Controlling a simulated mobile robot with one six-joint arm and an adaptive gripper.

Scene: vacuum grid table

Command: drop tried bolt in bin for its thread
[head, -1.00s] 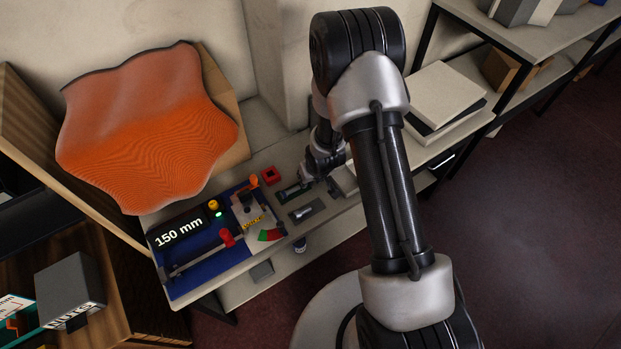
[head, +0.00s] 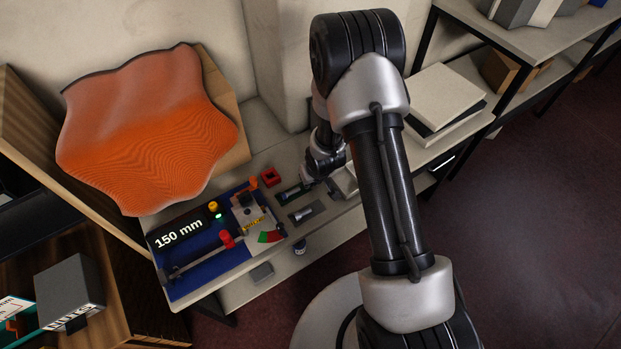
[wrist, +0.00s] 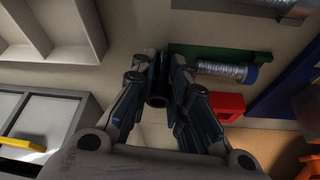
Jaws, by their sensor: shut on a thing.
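My gripper (wrist: 160,72) is shut on a dark cylindrical piece, which I take to be the bolt (wrist: 157,98). Its round end shows between the fingers in the wrist view; its thread cannot be made out. In the head view the wrist is over the bench, partly behind my arm, and the fingertips are not clear. A grey tray with compartments (wrist: 72,22) is at the upper left of the wrist view, and grey open bins (wrist: 52,118) are at the lower left. The gripper is to the right of both. I cannot tell which thread each bin is for.
A silver threaded cylinder with a blue end (wrist: 225,70) lies by a green strip (wrist: 195,50). A red square block (wrist: 226,107) is close to the right finger. A blue board with a "150 mm" display (head: 181,234) fills the bench's left part. An orange wavy sheet (head: 150,130) stands behind.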

